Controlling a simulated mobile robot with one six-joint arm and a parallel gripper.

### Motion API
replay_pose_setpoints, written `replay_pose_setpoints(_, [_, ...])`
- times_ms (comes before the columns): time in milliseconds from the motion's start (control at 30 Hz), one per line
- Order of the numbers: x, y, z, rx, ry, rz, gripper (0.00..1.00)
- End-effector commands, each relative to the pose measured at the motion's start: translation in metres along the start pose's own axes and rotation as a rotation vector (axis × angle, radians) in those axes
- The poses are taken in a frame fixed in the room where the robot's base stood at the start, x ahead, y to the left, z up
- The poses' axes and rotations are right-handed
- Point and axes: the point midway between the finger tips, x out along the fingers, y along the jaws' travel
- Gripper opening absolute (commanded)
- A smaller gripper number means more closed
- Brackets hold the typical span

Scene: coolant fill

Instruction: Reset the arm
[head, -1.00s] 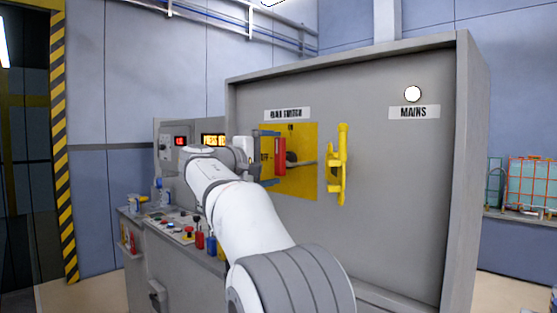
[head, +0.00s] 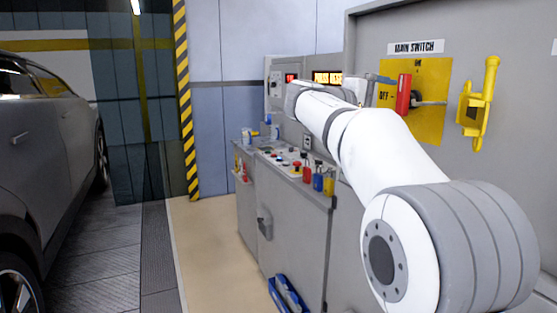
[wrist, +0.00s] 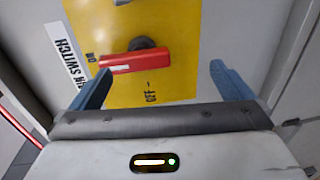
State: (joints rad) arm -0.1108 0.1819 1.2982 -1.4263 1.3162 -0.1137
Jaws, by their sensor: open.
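My gripper (wrist: 162,88) is open and empty in the wrist view, its two blue fingers spread apart in front of the yellow switch plate (wrist: 185,30). The red switch handle (wrist: 135,62) lies between the fingers in that view, without visible contact. In the head view my white arm reaches toward the grey cabinet, and the red handle (head: 403,94) stands upright on its yellow plate (head: 432,128). The gripper is largely hidden behind my arm there. The plate carries ON and OFF marks, and the handle does not point at OFF.
A yellow bracket (head: 478,103) sticks out right of the switch. A grey control bench (head: 290,215) with buttons and small coloured bottles (head: 317,181) stands below my arm. A blue crate (head: 287,295) is on the floor. A dark car (head: 45,160) stands at left; the floor between is clear.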

Motion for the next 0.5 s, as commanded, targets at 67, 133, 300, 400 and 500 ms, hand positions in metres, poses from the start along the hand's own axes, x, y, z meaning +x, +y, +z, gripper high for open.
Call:
replay_pose_setpoints(67, [-0.004,-0.019,0.017,-0.001,0.029,-0.123,1.0])
replay_pose_setpoints(133, [-0.011,-0.05,0.035,0.008,0.054,-0.26,1.0])
replay_pose_setpoints(300, [-0.047,-0.133,0.088,0.066,0.084,-0.606,1.0])
replay_pose_setpoints(400, [-0.078,-0.179,0.123,0.127,0.074,-0.806,1.0])
replay_pose_setpoints(500, [-0.115,-0.222,0.159,0.203,0.045,-0.995,1.0])
